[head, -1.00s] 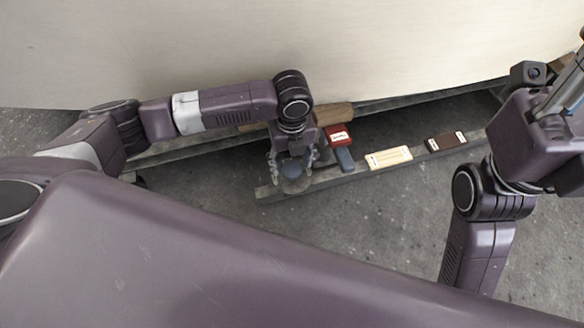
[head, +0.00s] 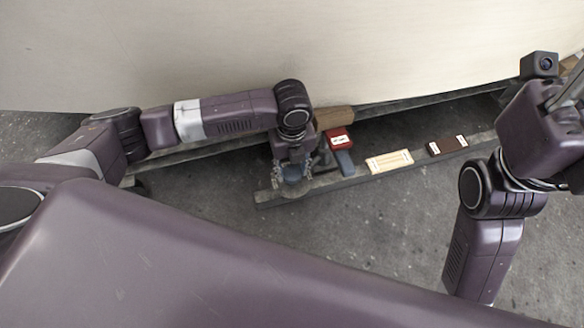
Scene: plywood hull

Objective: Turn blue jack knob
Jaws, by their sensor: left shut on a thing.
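The blue jack knob (head: 292,173) is a small round blue-grey piece above the left end of the grey beam, below the pale hull. My left gripper (head: 292,178) points down over it and is shut on it, with a finger on each side. The fingers and wrist hide part of the knob and the jack under it. My right arm stands at the right side of the picture. Its gripper fingers cannot be seen.
The pale plywood hull (head: 250,50) fills the top. The concrete floor in front is clear.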

